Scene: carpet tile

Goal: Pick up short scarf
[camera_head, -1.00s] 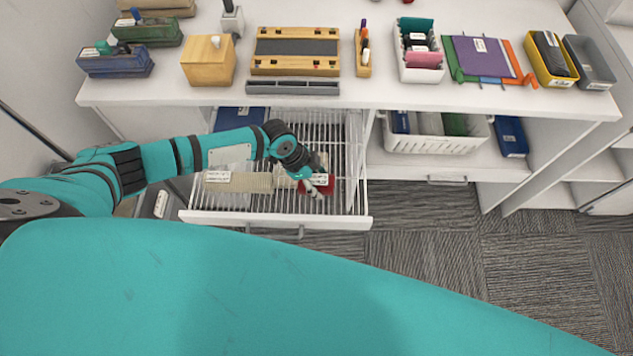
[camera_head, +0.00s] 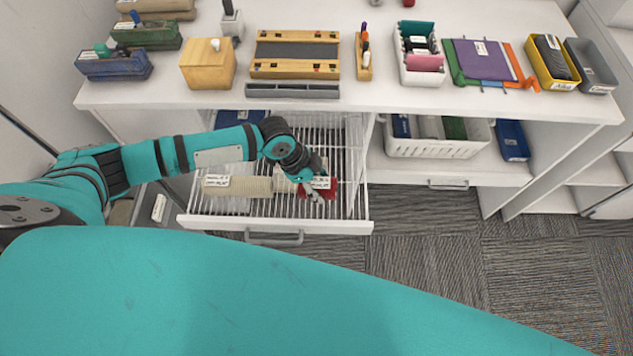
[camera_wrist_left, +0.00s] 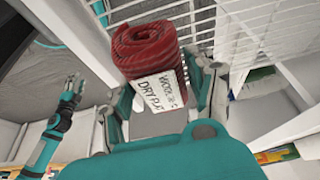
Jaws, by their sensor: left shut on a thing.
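The short scarf is a red knitted roll with a white care label. It shows at the wire drawer in the head view (camera_head: 331,187) and large in the left wrist view (camera_wrist_left: 148,48). My left gripper (camera_head: 316,192) is shut on the red scarf, with a finger on each side of it in the left wrist view (camera_wrist_left: 166,92). The head view does not show clearly whether the scarf is clear of the drawer bottom. My right gripper (camera_wrist_left: 75,88) shows small at the left of the wrist view, apart from the scarf.
A longer beige roll with a label (camera_head: 245,187) lies in the pulled-out wire drawer (camera_head: 350,228), left of the red scarf. The white desktop (camera_head: 350,95) overhangs the drawer's back. A white basket (camera_head: 430,147) stands on the shelf at right. Carpet in front is clear.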

